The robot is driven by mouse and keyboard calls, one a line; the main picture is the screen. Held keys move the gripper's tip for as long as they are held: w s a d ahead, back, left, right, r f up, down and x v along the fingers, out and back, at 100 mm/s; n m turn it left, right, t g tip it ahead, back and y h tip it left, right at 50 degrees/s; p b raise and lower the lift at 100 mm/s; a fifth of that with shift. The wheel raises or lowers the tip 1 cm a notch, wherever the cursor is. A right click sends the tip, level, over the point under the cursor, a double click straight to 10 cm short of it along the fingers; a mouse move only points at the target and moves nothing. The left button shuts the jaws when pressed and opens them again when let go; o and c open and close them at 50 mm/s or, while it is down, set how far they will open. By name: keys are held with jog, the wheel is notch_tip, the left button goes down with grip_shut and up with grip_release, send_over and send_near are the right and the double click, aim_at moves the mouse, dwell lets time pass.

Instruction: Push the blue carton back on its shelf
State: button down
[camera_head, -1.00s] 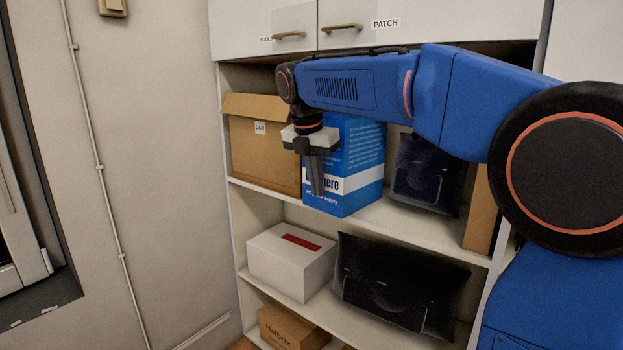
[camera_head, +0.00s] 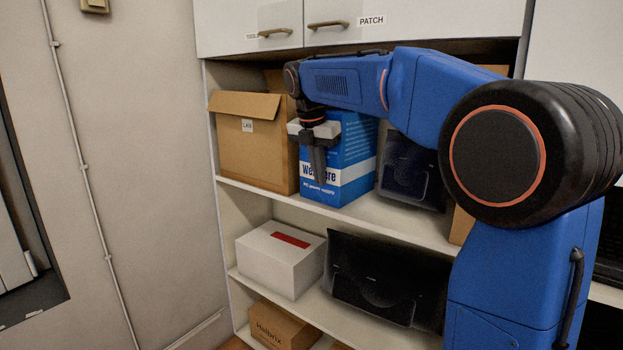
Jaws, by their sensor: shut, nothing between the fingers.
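The blue carton (camera_head: 352,160) with a white band stands upright on the upper open shelf (camera_head: 408,222). A brown cardboard box is to its left and a dark bagged item to its right. Its front lower edge is close to the shelf's front edge. My gripper (camera_head: 318,180) points down in front of the carton's left front face, its fingers shut with nothing between them. It hides part of the carton's lettering. I cannot tell whether the fingers touch the carton.
The brown box (camera_head: 250,145) stands close at the carton's left. The dark bagged item (camera_head: 412,172) is at its right. Cabinet doors (camera_head: 290,25) with handles overhang above. A white box (camera_head: 280,256) and another dark bag (camera_head: 385,280) fill the shelf below.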

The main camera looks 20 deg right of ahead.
jog(key=shift+w+d, duration=0.85)
jog(key=shift+d, duration=0.15)
jog(key=shift+s+a, duration=0.1)
